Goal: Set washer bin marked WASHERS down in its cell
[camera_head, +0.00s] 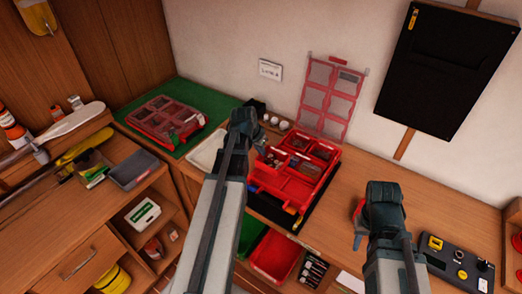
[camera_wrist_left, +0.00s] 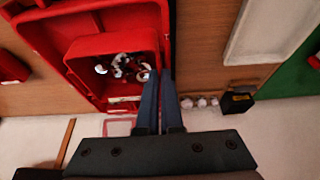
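The open red organizer case (camera_head: 312,196) stands on the bench, its clear lid (camera_head: 330,95) raised against the wall. A small red bin (camera_wrist_left: 78,58) with loose metal washers (camera_wrist_left: 125,66) fills much of the left wrist view, at a corner of the case. A pale label shows on it, too small to read. My left gripper (camera_wrist_left: 160,76) has its fingers nearly together at the bin's side wall. I cannot tell whether the bin sits fully down. In the head view my left gripper (camera_head: 260,142) is at the case's far left corner. My right gripper (camera_head: 360,222) is apart from the case, its fingertips unclear.
A closed red case (camera_head: 165,120) lies on a green mat (camera_head: 205,95) at the left. A pale tray (camera_head: 205,152) lies beside the open case. Several small white round items (camera_head: 275,121) stand behind it. A dark control panel (camera_head: 458,258) is at the right.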

